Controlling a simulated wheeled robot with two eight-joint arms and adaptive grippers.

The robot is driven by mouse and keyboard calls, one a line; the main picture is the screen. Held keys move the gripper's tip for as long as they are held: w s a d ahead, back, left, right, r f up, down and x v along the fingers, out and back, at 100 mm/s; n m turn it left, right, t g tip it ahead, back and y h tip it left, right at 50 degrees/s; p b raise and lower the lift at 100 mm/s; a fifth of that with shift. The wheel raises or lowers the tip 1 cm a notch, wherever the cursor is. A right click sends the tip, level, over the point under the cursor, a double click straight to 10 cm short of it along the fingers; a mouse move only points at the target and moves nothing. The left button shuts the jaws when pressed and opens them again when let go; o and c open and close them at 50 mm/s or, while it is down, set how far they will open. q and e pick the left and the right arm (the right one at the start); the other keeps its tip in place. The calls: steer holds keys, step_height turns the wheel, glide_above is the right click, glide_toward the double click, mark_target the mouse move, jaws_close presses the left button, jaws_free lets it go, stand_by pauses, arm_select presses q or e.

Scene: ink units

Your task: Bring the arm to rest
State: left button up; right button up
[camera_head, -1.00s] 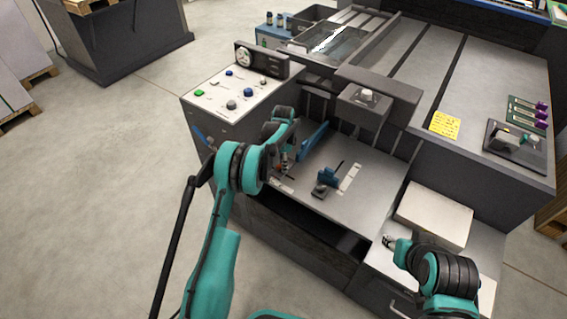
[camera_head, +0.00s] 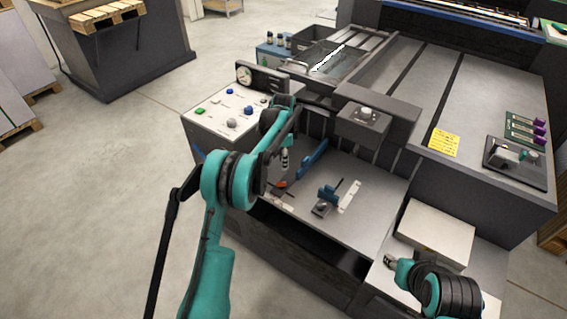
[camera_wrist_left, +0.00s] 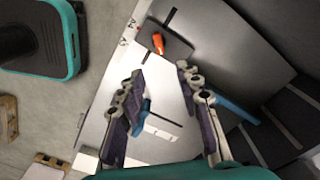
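My left arm comes in from the left in the head view, and its gripper (camera_head: 284,160) hangs above the left part of the metal work surface (camera_head: 370,204). The left wrist view shows its two fingers (camera_wrist_left: 160,112) spread apart, with nothing between them. Below it a dark plate with an orange piece (camera_wrist_left: 158,43) lies on the surface.
A control panel (camera_head: 216,124) with coloured knobs stands left of the work surface. A blue bar (camera_head: 313,158) rises close to the left gripper. The pale block (camera_head: 436,234) lies at the right. Open floor (camera_head: 90,200) extends on the left.

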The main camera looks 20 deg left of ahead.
stand_by(0.3)
arm_select(q)
steer(key=s+d+r+n+t, duration=0.25)
steer(key=s+r+n, duration=0.35)
steer(key=s+r, duration=1.05)
steer(key=s+f+n+t, duration=0.2)
steer(key=s+n+t, duration=0.2)
steer(key=s, duration=1.7)
steer(key=n, duration=0.3)
steer(key=shift+s+f+t, duration=0.3)
steer(key=shift+t, duration=0.05)
